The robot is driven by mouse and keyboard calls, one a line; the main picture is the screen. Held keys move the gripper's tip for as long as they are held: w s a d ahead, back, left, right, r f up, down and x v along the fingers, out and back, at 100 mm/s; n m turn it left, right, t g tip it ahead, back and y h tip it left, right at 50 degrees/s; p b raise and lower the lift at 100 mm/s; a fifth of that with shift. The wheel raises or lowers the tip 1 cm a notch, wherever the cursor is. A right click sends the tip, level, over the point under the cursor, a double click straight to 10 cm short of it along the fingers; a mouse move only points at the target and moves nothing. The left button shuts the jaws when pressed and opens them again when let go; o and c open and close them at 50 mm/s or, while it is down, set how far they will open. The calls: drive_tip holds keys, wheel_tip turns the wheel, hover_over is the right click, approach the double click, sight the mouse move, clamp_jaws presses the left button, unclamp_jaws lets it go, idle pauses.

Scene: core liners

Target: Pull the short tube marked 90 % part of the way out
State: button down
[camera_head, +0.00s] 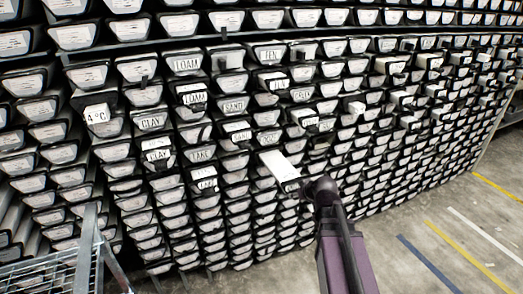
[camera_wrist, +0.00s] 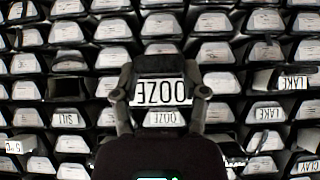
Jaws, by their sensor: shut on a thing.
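My gripper (camera_wrist: 160,98) has a finger on each side of a tube end labelled OOZE (camera_wrist: 161,92), upside down in the wrist view, and is shut on it. I cannot read a 90 % mark on any tube in either view.
The curved rack holds many close-packed tubes, some sticking out, with labels such as LOAM (camera_head: 187,64), CLAY (camera_head: 147,122) and 4 °C (camera_head: 97,116). A metal mesh cart (camera_head: 62,262) stands at lower left. The floor (camera_head: 440,235) at right is clear.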

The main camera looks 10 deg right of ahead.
drive_tip(key=shift+s+d, duration=0.25)
drive_tip(key=shift+s, duration=0.6)
drive_tip(key=shift+c, duration=0.2)
unclamp_jaws()
